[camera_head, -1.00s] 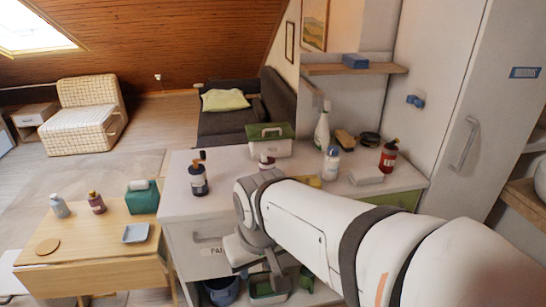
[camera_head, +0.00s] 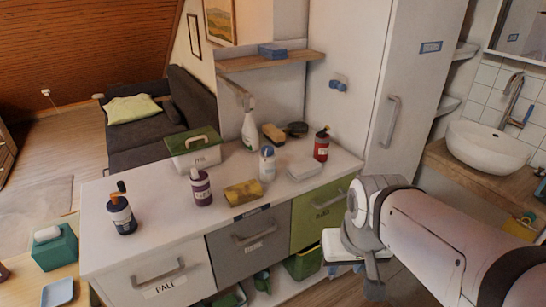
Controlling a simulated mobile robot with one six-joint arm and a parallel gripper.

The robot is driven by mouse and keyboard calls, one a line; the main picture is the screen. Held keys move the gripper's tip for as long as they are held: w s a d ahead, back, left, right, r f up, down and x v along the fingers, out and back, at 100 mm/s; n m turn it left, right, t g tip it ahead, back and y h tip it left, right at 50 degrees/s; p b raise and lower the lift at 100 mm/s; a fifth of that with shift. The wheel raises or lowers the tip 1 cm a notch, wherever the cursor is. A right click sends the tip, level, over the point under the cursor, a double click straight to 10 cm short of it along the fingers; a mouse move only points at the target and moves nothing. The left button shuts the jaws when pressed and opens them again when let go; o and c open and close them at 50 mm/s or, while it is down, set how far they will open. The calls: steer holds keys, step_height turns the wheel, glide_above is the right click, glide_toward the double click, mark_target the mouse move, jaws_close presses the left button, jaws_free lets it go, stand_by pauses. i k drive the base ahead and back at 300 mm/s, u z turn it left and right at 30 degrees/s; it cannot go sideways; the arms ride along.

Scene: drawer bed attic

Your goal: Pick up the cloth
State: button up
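I cannot tell for sure which thing is the cloth. A yellow, folded-looking piece (camera_head: 243,193) lies flat near the front edge of the white counter top (camera_head: 150,227); it could be a cloth or a sponge. A pale flat block (camera_head: 305,171) lies to its right, and a blue folded-looking item (camera_head: 272,50) sits on the wall shelf. My gripper (camera_head: 370,285) hangs in front of the cabinet's right end, apart from these things. Its fingers are small and partly hidden by my wrist, so its opening is unclear.
On the counter stand a dark pump bottle (camera_head: 121,214), a purple bottle (camera_head: 201,187), a white-and-blue bottle (camera_head: 267,164), a red bottle (camera_head: 321,145), a spray bottle (camera_head: 249,130) and a green-lidded box (camera_head: 193,149). A tall cabinet (camera_head: 400,60) rises at the right.

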mark_target(237, 196)
steer(key=i, duration=1)
steer(key=z, duration=0.1)
